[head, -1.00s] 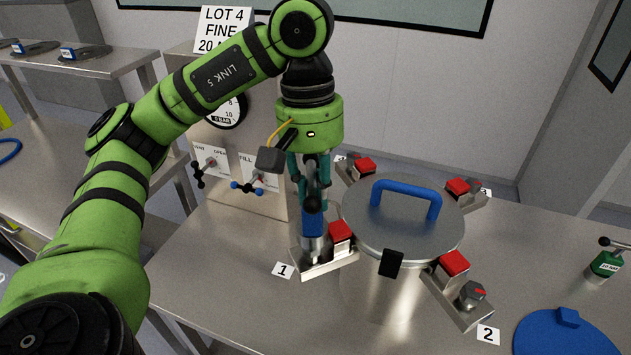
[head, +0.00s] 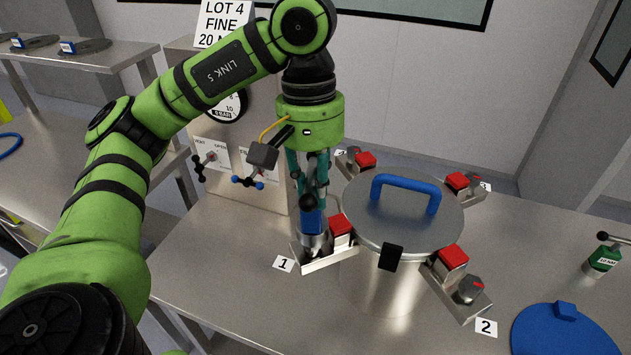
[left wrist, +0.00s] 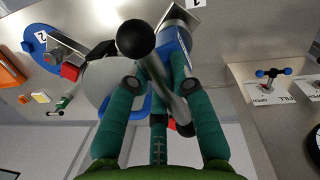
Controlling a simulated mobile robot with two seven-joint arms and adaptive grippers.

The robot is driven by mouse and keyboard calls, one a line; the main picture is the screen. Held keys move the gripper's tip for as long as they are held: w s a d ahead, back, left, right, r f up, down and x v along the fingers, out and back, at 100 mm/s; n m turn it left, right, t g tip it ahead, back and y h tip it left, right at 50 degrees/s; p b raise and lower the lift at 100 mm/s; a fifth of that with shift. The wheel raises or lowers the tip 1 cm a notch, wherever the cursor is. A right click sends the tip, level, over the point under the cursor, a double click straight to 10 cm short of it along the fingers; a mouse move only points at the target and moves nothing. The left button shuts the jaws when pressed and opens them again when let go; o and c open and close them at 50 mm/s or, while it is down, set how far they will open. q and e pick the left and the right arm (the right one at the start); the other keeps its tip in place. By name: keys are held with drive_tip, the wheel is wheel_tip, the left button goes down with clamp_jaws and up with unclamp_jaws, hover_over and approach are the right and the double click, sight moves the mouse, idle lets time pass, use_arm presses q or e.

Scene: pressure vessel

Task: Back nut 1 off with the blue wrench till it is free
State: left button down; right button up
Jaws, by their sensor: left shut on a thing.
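The blue wrench (head: 312,222) stands upright at the clamp marked 1, its metal socket down over the place of nut 1. Nut 1 itself is hidden by the socket. My left gripper (head: 313,192) points down from above and is shut on the wrench's upper part. In the left wrist view my fingers (left wrist: 160,100) surround the wrench's metal cross-bar, which ends in a black ball (left wrist: 136,39), with the blue sleeve (left wrist: 178,52) beyond it. The steel bracket (head: 325,258) of clamp 1 has a red block (head: 341,226) close beside the wrench. My right gripper is not in view.
The vessel lid (head: 400,225) with its blue handle (head: 405,184) is just right of the wrench. Clamp 2 (head: 458,283) is at front right. A green wrench (head: 604,260) and a blue disc (head: 565,330) are on the right. The valve panel (head: 235,165) stands behind my gripper.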

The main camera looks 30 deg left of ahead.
use_arm(q)
drive_tip(key=shift+f+b, duration=1.05)
drive_tip(key=shift+f, duration=0.05)
drive_tip(key=shift+n, duration=0.3)
drive_tip(key=shift+w+n+t+b, duration=0.15)
drive_tip(key=shift+n+t+b, duration=0.25)
drive_tip(key=shift+n, duration=0.9)
drive_tip(key=shift+r+p, duration=3.25)
drive_tip(key=shift+r, duration=0.3)
